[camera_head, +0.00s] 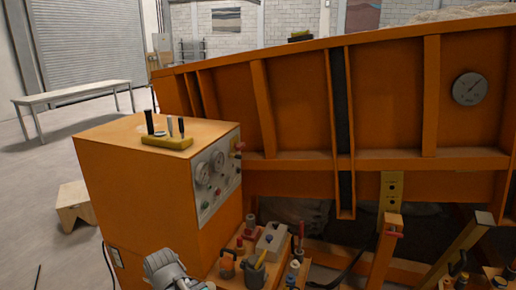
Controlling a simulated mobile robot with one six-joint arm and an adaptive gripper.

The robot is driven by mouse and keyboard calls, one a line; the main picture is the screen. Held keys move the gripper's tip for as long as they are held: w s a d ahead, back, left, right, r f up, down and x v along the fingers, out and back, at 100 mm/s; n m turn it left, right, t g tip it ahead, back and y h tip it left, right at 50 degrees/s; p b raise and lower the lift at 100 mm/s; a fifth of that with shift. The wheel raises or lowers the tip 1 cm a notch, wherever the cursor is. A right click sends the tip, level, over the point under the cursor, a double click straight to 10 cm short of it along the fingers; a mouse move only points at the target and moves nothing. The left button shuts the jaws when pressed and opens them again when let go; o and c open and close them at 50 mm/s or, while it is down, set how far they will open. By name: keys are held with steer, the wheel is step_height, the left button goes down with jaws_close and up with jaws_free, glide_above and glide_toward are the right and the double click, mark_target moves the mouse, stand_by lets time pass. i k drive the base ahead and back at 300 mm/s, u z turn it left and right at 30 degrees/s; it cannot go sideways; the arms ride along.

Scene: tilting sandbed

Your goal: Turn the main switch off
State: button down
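An orange cabinet (135,205) stands left of centre. Its right face carries a pale control panel (206,196) with two round gauges (203,172), several small knobs or lamps, and a red-and-pink knob (239,149) at the upper far corner. The panel is seen at a steep angle, and I cannot tell which part is the main switch or how it is set. A grey rounded part of my arm shows at the bottom edge, in front of the cabinet. My gripper's fingers do not show.
A yellow holder with dark-handled tools (167,141) sits on the cabinet. A low wooden shelf with several small items, including a white box (271,241), lies right of the cabinet. The large orange sandbed (295,105) fills the right. Open floor lies left, with a white bench (75,92) and wooden stool (74,203).

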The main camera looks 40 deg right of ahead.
mark_target(238, 147)
steer(key=z, duration=1.05)
steer(key=i, duration=1)
steer(key=u, duration=0.1)
steer(key=k, duration=1)
steer(key=z, duration=0.05)
